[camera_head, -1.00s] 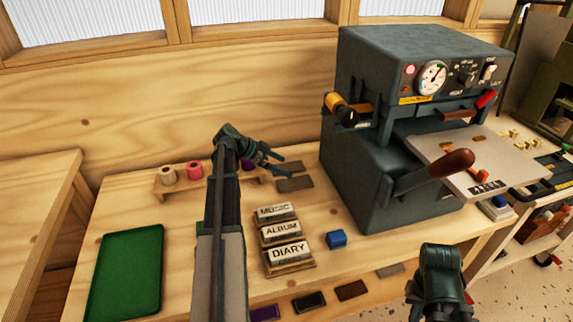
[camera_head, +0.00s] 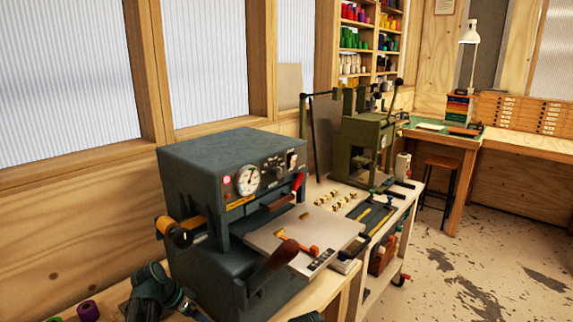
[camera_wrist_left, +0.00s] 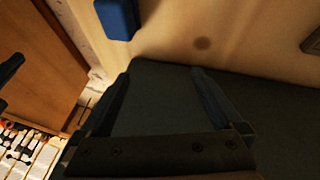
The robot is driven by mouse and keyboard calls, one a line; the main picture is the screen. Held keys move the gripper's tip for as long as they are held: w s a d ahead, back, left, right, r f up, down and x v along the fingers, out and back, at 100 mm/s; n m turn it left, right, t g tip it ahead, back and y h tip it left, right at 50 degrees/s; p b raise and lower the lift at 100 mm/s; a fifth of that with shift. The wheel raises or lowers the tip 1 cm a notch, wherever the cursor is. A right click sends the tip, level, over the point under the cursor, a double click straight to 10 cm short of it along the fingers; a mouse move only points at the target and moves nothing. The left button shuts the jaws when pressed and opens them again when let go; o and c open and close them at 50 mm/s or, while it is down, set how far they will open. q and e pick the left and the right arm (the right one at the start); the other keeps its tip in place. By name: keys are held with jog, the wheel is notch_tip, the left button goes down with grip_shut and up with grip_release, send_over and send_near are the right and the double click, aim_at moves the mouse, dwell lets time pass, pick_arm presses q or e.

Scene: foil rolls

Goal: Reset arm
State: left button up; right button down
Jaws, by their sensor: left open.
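My left gripper (camera_wrist_left: 163,95) shows in the left wrist view, with its two fingers apart and nothing between them. It hangs over a dark grey surface that looks like part of the press. In the head view my left wrist (camera_head: 153,291) is at the bottom edge, in front of the press (camera_head: 215,160); its fingertips are not clear there. Only a dark sliver of what looks like my right arm (camera_head: 307,317) shows at the bottom edge. Two dark prongs at the left edge of the wrist view may be my right gripper, but I cannot tell.
A blue block (camera_wrist_left: 117,18) lies on the wooden table near the dark surface. The press's red-brown handle (camera_head: 270,263) and pale plate (camera_head: 305,236) stick out in front. A purple roll (camera_head: 88,311) is at the lower left. A green machine (camera_head: 362,145) stands behind right.

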pick_arm(q)
jog(key=s+d+r+n+g+y+p, duration=0.2)
jog(key=s+d+r+n+y+p, duration=0.1)
jog(key=s+d, duration=1.5)
jog(key=r+y+p, duration=0.1)
jog(key=y+p, duration=0.1)
jog(key=y, duration=0.1)
jog(key=shift+d+y+p, duration=0.35)
jog(key=shift+y+p, duration=0.05)
